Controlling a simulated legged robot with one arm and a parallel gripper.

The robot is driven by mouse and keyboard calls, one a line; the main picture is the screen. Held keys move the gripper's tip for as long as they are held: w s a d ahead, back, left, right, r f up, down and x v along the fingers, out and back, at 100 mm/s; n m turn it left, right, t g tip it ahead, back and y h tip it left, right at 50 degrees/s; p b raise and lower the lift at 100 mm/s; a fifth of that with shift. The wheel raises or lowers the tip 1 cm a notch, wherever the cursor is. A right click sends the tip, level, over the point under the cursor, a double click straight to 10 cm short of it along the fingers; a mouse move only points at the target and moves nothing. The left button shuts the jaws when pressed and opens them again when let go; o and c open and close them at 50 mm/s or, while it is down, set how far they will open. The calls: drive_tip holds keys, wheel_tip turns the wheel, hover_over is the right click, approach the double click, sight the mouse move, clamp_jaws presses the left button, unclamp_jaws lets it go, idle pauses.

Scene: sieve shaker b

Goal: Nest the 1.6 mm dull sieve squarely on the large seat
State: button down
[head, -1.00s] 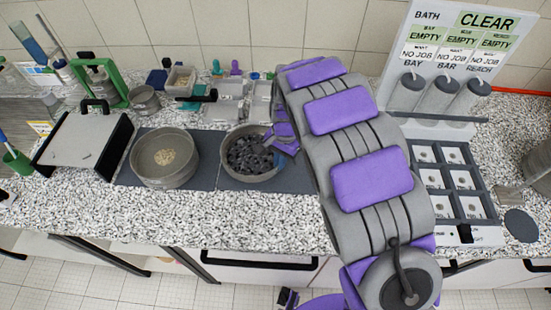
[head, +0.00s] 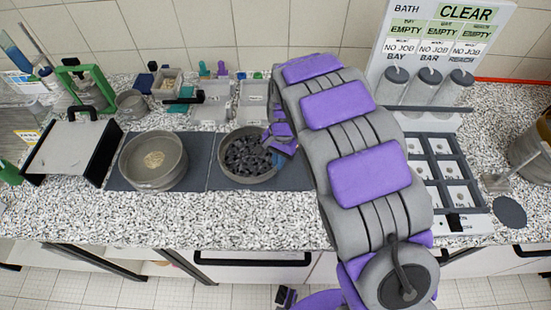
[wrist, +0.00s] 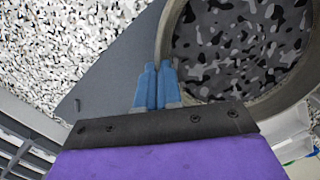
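Two round grey metal vessels stand on dark mats in the head view. The left one (head: 153,182) is wider and holds a small heap of pale grains. The right one (head: 232,176) holds dark grey lumps; it also shows in the wrist view (wrist: 165,32). No size marking is legible, so I cannot tell which is the 1.6 mm dull sieve, and no seat is marked as large. My gripper (head: 271,146) is at the right vessel's rim. In the wrist view its blue fingers (wrist: 159,75) are close together, apparently pinching the vessel's wall.
A white-topped box with black sides (head: 68,147) stands left, with a green frame (head: 88,84) behind it. Pale trays (head: 212,112) line the back. A compartment rack (head: 438,168) and status board (head: 440,60) stand right. Speckled counter is clear in front.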

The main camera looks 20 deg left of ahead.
drive_tip(key=shift+a+f, duration=0.2)
drive_tip(key=shift+a, duration=0.5)
drive_tip(key=shift+d, duration=0.4)
drive_tip(key=shift+s+a+f, duration=0.1)
drive_tip(key=shift+a+f, duration=0.1)
drive_tip(key=shift+a, duration=0.2)
drive_tip(key=shift+a, duration=0.1)
drive_tip(key=c, duration=1.3)
unclamp_jaws()
drive_tip(key=shift+o, duration=0.4)
drive_tip(key=shift+d, duration=0.2)
drive_tip(key=shift+r, duration=0.1)
